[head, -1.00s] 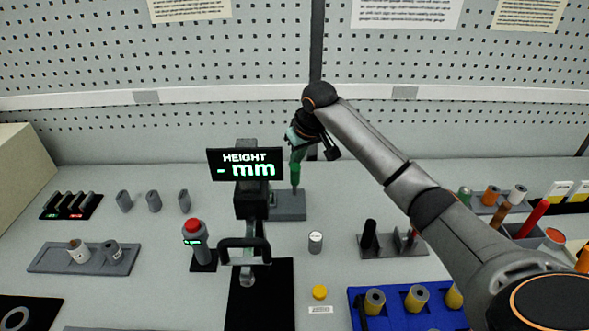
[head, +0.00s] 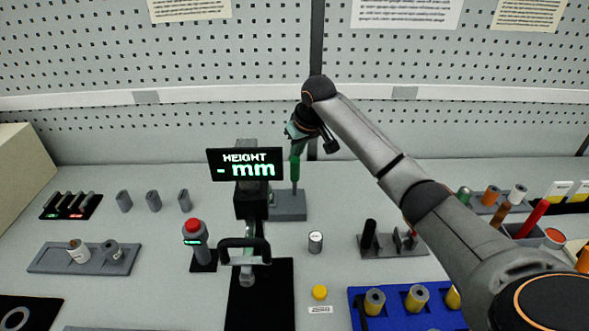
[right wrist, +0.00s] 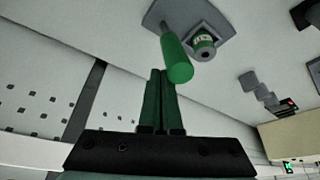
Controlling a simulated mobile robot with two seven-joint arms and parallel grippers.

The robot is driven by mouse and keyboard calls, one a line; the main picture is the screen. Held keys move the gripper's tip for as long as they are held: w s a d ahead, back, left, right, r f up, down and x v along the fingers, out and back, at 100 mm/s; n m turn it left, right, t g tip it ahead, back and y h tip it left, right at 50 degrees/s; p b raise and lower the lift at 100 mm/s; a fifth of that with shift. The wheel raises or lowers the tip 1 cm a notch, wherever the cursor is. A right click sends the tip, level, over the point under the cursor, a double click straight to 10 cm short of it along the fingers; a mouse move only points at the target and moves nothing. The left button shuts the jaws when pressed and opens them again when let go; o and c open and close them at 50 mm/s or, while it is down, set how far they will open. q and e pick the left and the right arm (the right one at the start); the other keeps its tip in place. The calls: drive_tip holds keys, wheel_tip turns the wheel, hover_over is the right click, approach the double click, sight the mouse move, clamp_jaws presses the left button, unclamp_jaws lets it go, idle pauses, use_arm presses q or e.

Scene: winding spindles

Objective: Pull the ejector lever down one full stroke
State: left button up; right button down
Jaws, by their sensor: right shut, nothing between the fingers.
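The ejector lever (head: 296,172) is a green handle rising from a grey base (head: 290,206) behind the display stand. In the right wrist view the lever (right wrist: 177,60) is a green cylinder whose rounded end points toward the camera. My right gripper (head: 298,148) is at the lever's upper end, pointing down. In the right wrist view its dark green fingers (right wrist: 160,74) are together and empty, just beside the lever's end; I cannot tell whether they touch it. A grey cylinder with a green band (right wrist: 203,45) sits on the base beside the lever. My left gripper is out of view.
A HEIGHT display (head: 245,164) stands left of the lever and partly hides its base. A red-topped post (head: 195,238), a small grey cylinder (head: 315,241) and a blue tray (head: 395,318) stand nearer. A pegboard wall (head: 420,60) rises behind the table.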

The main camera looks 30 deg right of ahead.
drive_tip(key=shift+w+d, duration=0.1)
drive_tip(key=shift+w, duration=0.1)
drive_tip(key=shift+w+d+f, duration=0.1)
drive_tip(key=shift+w+d, duration=0.25)
drive_tip(key=shift+w, duration=0.2)
drive_tip(key=shift+w+d, duration=0.1)
drive_tip(key=shift+w, duration=0.05)
drive_tip(key=shift+w+d+f, duration=0.15)
drive_tip(key=shift+w+d, duration=0.1)
drive_tip(key=shift+w, duration=0.2)
drive_tip(key=shift+w+d, duration=0.1)
drive_tip(key=shift+w, duration=0.05)
wheel_tip(320, 180, up, 9)
drive_tip(key=shift+w+d, duration=0.3)
drive_tip(key=shift+w, duration=0.1)
idle(0.4)
drive_tip(key=shift+f, duration=0.1)
idle(0.4)
